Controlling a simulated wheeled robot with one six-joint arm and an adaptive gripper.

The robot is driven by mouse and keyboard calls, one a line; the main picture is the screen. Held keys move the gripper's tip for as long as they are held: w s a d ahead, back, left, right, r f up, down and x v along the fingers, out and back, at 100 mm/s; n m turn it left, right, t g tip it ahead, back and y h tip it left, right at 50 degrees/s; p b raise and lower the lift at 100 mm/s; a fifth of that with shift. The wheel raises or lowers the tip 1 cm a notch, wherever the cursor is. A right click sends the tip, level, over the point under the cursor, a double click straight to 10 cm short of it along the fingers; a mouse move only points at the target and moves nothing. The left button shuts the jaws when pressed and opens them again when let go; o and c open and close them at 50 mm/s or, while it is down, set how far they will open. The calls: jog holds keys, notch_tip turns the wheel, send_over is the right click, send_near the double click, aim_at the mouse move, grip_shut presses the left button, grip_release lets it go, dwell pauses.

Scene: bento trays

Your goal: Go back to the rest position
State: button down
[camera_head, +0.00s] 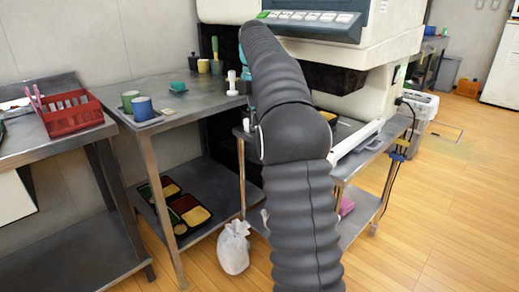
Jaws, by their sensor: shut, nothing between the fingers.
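My arm, in a dark ribbed sleeve, rises through the middle of the head view and bends toward the upper left. My gripper does not show; the arm hides it or it is out of view. Bento trays (180,229) with yellow, red and green parts lie on the lower shelf of the middle steel table. Part of another yellow and black tray (328,115) shows to the right of my arm, under the large white machine (385,45).
A red basket (72,121) stands on the left steel table (30,150). A green cup (130,100) and a blue cup (142,108) stand on the middle table (192,100). A white bag (233,247) sits on the floor. The wooden floor (430,220) at right is clear.

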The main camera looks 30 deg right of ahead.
jog(key=shift+r, duration=0.65)
notch_tip(320, 180, down, 6)
jog(key=w+m, duration=0.2)
jog(key=m, duration=0.8)
jog(key=s+a+f+m+t, duration=0.1)
jog(key=s+a+f+m, duration=0.2)
jog(key=s+m, duration=0.2)
jog(key=s+a+f+m+t, duration=0.1)
jog(key=s+a, duration=0.4)
jog(key=s, duration=0.5)
jog(key=s+a+f+m+t, duration=0.1)
jog(key=s+a, duration=0.4)
jog(key=s, duration=0.6)
jog(key=s+a+f+m+t, duration=0.2)
jog(key=s+a+m, duration=0.2)
jog(key=s, duration=0.6)
jog(key=shift+s+a+m+t, duration=0.3)
jog(key=shift+a, duration=0.35)
